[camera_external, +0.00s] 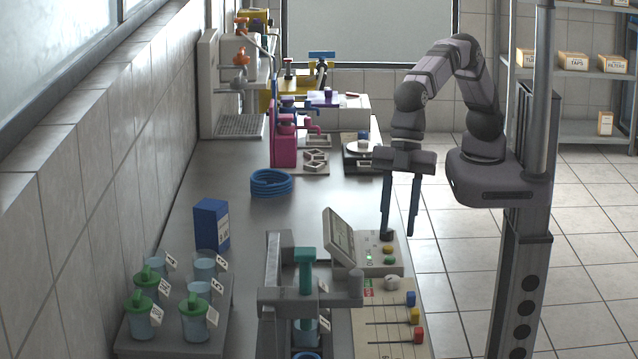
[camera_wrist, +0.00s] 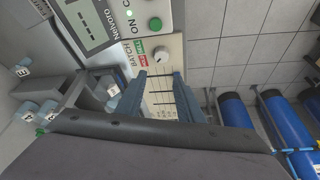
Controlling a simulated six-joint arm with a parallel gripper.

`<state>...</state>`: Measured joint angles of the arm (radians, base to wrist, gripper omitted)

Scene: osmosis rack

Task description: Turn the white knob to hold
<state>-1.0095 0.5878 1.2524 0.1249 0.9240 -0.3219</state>
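The white knob (camera_external: 391,283) sits at the top of a beige panel (camera_external: 371,322) near the bench's right edge. In the wrist view the white knob (camera_wrist: 161,54) is just beyond my fingertips, with a small red label and a green label to its left. The label text is too small to read surely, and I cannot tell which setting the knob points to. My gripper (camera_external: 399,234) points down, above and behind the knob in the external view, apart from it. In the wrist view my gripper (camera_wrist: 160,75) is open, with nothing between its two blue fingers.
A control box (camera_external: 384,256) with a tilted screen (camera_external: 340,236) and several buttons adjoins the panel. Blue, yellow (camera_external: 415,315) and red slider handles line the panel's right side. A grey stand with a teal handle (camera_external: 304,270) is close on the left. Blue cylinders (camera_wrist: 237,120) show right.

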